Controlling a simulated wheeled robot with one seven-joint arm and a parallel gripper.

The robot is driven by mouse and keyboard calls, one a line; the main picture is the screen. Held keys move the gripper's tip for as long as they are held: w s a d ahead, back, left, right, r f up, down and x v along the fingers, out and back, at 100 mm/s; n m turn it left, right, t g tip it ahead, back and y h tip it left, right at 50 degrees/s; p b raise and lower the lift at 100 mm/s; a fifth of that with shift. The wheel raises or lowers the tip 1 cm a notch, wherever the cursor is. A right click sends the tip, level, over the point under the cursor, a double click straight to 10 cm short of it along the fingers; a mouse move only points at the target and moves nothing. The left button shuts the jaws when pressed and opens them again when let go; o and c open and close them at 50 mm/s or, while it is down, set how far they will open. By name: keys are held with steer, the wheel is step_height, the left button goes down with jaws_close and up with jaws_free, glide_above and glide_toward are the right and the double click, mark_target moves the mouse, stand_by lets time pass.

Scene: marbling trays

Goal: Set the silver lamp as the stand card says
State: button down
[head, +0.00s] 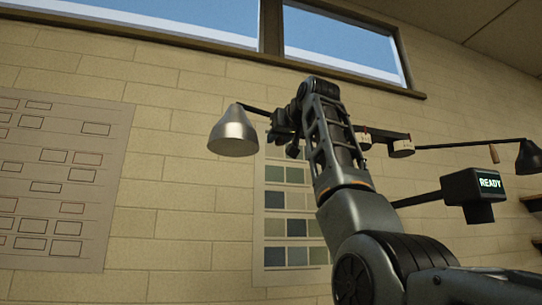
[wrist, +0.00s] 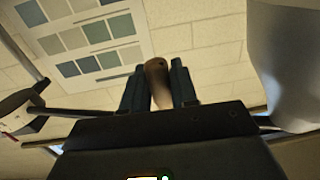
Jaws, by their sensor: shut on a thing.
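The silver lamp (head: 233,135) hangs shade-down at the left end of a thin dark rod in the head view. Its pale shade fills the right side of the wrist view (wrist: 288,60). My gripper (head: 284,138) is at the rod just right of the shade. In the wrist view my gripper (wrist: 158,85) is shut on a tan wooden handle (wrist: 157,78), which stands between its two dark fingers. The handle is hidden by the gripper in the head view. I cannot make out a stand card.
A black lamp (head: 528,158) with its own wooden handle (head: 494,153) hangs at the right. Small labelled drums (head: 402,149) sit along the rods. A dark box (head: 472,187) reads READY. A colour chart (head: 290,229) and a sheet of rectangles (head: 60,180) are on the wall.

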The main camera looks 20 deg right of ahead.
steer(key=s+d+n+g+y+b, duration=0.1)
steer(key=s+d+n+y+b, duration=0.1)
steer(key=s, duration=0.6)
steer(key=d+n+y, duration=0.1)
steer(key=y, duration=0.1)
steer(key=shift+d+y, duration=0.15)
steer(key=shift+y, duration=0.15)
steer(key=c, duration=1)
jaws_free()
steer(key=shift+s+b, duration=0.1)
steer(key=shift+b, duration=0.2)
steer(key=shift+b+v, duration=0.95)
steer(key=shift+v, duration=2.9)
